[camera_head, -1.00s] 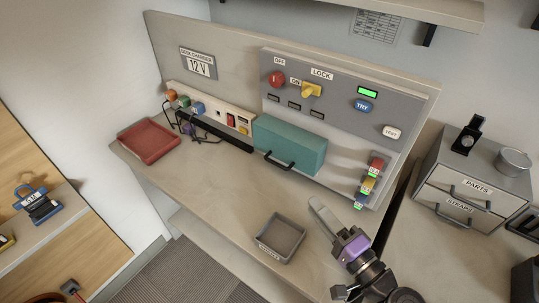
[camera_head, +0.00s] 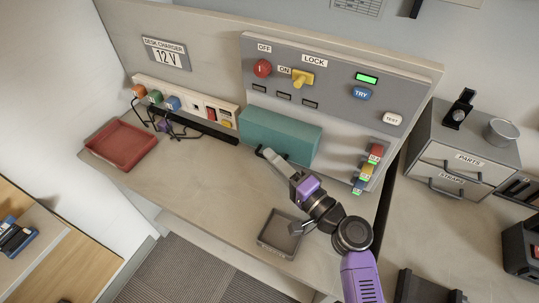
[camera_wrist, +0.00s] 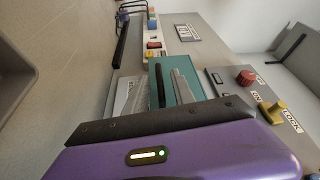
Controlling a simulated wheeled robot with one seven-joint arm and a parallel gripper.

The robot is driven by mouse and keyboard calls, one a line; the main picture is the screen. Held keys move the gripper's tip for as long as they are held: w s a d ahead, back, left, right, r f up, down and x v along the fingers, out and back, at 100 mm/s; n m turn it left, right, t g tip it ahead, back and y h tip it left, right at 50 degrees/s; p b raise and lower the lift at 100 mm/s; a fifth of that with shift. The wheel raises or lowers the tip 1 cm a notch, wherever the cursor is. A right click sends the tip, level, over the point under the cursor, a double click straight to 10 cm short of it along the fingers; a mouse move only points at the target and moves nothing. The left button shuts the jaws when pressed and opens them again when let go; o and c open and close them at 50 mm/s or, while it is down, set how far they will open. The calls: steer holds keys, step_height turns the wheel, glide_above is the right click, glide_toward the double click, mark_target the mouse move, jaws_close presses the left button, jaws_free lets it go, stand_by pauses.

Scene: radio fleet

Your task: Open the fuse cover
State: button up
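The fuse cover appears to be the teal box-shaped cover (camera_head: 280,135) low on the grey panel; it is shut. It also shows in the wrist view (camera_wrist: 165,70). Its black bar handle (camera_wrist: 160,87) is on its front, and in the head view most of it is hidden behind my fingers. My gripper (camera_head: 270,157) is at the handle, reaching up from the lower right. In the wrist view my gripper (camera_wrist: 154,88) is open, with one pale finger on each side of the handle. I cannot tell whether either finger touches it.
A red tray (camera_head: 121,145) lies at the left of the desk. A small grey tray (camera_head: 281,233) stands at the front edge, close under my arm. Above the cover are a red knob (camera_head: 262,68) and a yellow lock switch (camera_head: 302,78). Coloured fuses (camera_head: 367,168) are at the right.

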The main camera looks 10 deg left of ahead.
steer(key=shift+w+a, duration=0.5)
steer(key=shift+a, duration=0.05)
jaws_close()
stand_by(1.1)
